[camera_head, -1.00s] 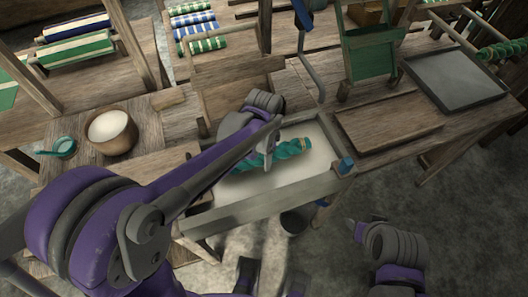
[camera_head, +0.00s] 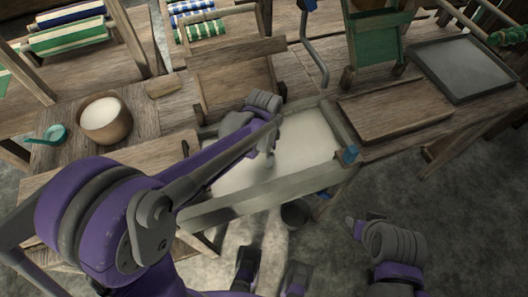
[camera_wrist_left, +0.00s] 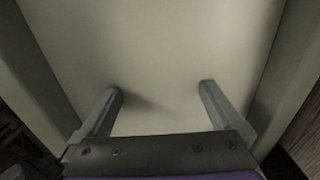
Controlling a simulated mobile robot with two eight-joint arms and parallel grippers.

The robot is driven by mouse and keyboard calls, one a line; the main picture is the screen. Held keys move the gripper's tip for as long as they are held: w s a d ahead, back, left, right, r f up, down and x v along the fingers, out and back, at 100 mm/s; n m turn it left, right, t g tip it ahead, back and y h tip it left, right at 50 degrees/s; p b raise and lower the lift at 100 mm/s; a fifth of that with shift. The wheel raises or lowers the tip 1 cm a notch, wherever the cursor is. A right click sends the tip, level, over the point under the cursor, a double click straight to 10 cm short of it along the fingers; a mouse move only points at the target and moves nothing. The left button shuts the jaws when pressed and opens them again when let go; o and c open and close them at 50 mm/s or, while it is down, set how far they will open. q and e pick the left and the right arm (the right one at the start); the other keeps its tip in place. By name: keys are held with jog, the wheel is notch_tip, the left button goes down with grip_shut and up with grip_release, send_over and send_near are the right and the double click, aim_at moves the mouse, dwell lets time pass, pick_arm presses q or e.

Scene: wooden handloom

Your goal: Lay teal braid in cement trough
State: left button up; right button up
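The cement trough (camera_head: 296,150) is a pale, wood-rimmed box full of a smooth off-white mass, in the middle of the head view. No teal braid shows in the head view or the left wrist view. My left forearm hides part of the trough's left side. My left gripper (camera_wrist_left: 160,88) is open and empty over the off-white surface, its two fingers wide apart; I cannot tell whether the tips touch it.
A wooden bowl (camera_head: 107,124) of white stuff and a teal ladle-like tool (camera_head: 52,134) stand at left. A grey tray (camera_head: 462,68) and a wooden board (camera_head: 394,108) lie at right. A blue piece (camera_head: 349,154) sits on the trough's right corner. A dark bucket (camera_head: 295,214) is below.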

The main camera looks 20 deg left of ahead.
pick_arm(q)
notch_tip(320, 180, up, 11)
jog(key=p, duration=0.1)
jog(key=shift+p, duration=0.3)
jog(key=shift+f, duration=0.1)
jog(key=s+a+r+n+t+p, duration=0.2)
jog(key=s+a+n+p, duration=0.1)
jog(key=s+n, duration=0.2)
jog(key=s+a+r+n+t+p, duration=0.2)
jog(key=s+n, duration=0.4)
jog(key=s, duration=0.3)
jog(key=shift+a+r+t+p, duration=0.2)
jog(key=shift+a+t+p, duration=0.6)
jog(key=shift+p, duration=0.4)
jog(key=shift+c, duration=0.2)
